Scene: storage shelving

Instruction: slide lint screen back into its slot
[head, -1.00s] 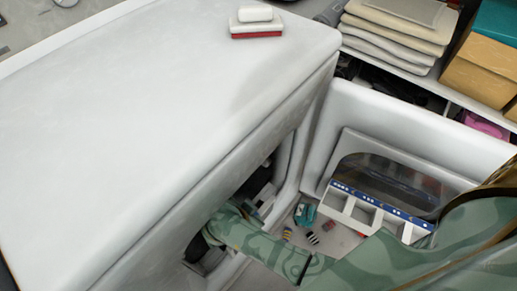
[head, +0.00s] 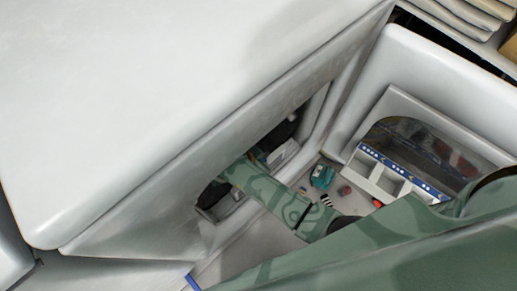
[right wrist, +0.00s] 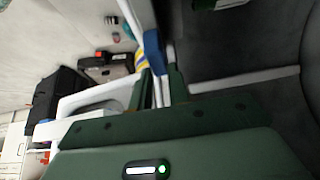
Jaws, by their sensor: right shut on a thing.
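The white dryer (head: 180,85) fills the left of the head view. My right arm reaches through its dark front opening (head: 285,130), and the hand is hidden inside in that view. In the right wrist view, my right gripper (right wrist: 161,76) is shut on a blue tab (right wrist: 153,45). Dark grey panels divided by white strips (right wrist: 245,80) lie just beyond it; this looks like the lint screen (right wrist: 220,60), though I cannot tell where screen ends and dryer begins. The slot cannot be made out. My left gripper is not in view.
The open dryer door (head: 430,80) stands at the right. A white divided tray (head: 362,173) with a blue strip is by its window. A teal item (head: 322,177) and a striped one (head: 327,199) lie on the floor. A black box (right wrist: 58,95) shows in the wrist view.

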